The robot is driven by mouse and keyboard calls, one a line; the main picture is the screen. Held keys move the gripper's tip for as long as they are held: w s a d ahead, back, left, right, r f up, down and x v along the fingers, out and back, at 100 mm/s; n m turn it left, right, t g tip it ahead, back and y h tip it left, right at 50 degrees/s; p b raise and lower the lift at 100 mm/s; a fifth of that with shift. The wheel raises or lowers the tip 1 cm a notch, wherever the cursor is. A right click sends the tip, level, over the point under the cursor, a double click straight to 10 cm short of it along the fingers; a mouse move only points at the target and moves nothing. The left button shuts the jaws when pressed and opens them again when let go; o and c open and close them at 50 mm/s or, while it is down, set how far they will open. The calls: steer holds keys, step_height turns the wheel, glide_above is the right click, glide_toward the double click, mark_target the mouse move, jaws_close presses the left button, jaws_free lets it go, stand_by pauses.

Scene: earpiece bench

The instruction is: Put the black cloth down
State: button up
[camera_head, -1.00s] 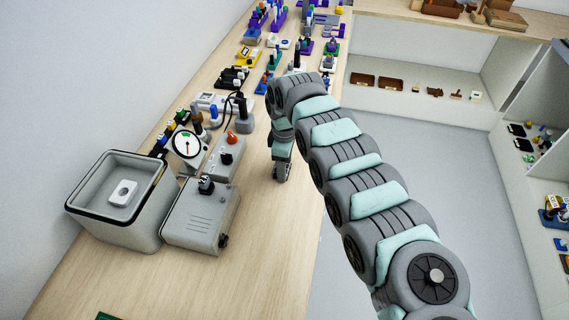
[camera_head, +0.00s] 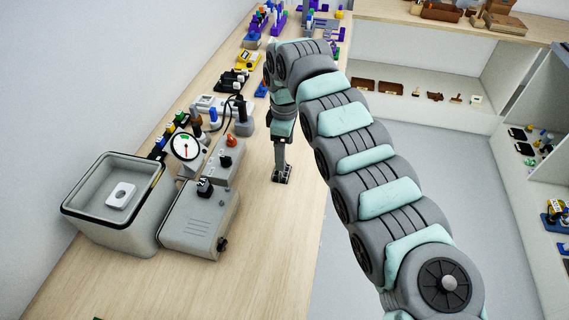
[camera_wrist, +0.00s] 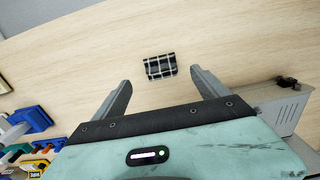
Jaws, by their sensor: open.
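The black cloth (camera_wrist: 160,66) is a small dark folded piece with white check lines. In the wrist view it lies flat on the bare wooden bench, in line with the gap between my fingers and beyond their tips. In the head view it shows as a small dark patch (camera_head: 283,175) just under my gripper (camera_head: 280,158). My gripper is open and empty above the cloth, with its two grey fingers (camera_wrist: 160,78) spread apart and clear of it.
A grey box (camera_head: 200,222) with a knob and an open grey bin (camera_head: 135,232) holding a white item stand left of the cloth in the head view. A dial gauge (camera_head: 186,147) and several small tools line the wall side. The bench (camera_head: 262,225) in front is clear.

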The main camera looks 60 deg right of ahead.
step_height(320, 180, up, 4)
steer(key=shift+r, duration=0.1)
stand_by(0.7)
